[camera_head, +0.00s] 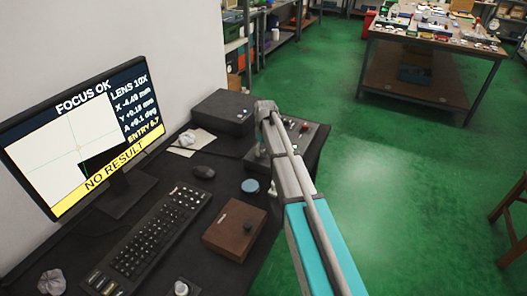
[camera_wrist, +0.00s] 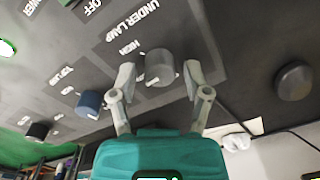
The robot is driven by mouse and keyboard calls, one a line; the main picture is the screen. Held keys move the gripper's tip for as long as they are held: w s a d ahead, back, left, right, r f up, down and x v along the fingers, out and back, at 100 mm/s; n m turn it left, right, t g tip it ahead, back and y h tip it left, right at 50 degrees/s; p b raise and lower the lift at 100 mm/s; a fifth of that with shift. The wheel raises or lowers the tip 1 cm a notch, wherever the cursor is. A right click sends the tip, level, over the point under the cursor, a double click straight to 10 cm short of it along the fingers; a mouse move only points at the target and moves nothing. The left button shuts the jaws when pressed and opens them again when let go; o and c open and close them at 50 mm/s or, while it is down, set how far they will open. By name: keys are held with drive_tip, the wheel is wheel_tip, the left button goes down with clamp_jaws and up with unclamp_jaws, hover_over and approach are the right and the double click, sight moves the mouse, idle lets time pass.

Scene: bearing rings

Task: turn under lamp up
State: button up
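In the wrist view a grey knob (camera_wrist: 159,67) stands on a dark panel (camera_wrist: 215,25), next to the printed words "UNDER LAMP" and "HIGH". My gripper (camera_wrist: 158,76) is open, with one finger on each side of this knob. A gap shows between each finger and the knob. In the head view the control box (camera_head: 312,137) stands at the desk's back right, partly behind my arm. The gripper's fingers cannot be made out there.
A blue knob (camera_wrist: 88,103), a black knob (camera_wrist: 38,131) and a large black round knob (camera_wrist: 293,81) are nearby on the panel. The monitor (camera_head: 85,135) reads "FOCUS OK" and "NO RESULT".

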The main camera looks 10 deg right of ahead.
clamp_jaws()
drive_tip(key=shift+m, duration=2.2)
drive_tip(key=shift+o, duration=1.7)
unclamp_jaws()
drive_tip(key=shift+n, duration=0.5)
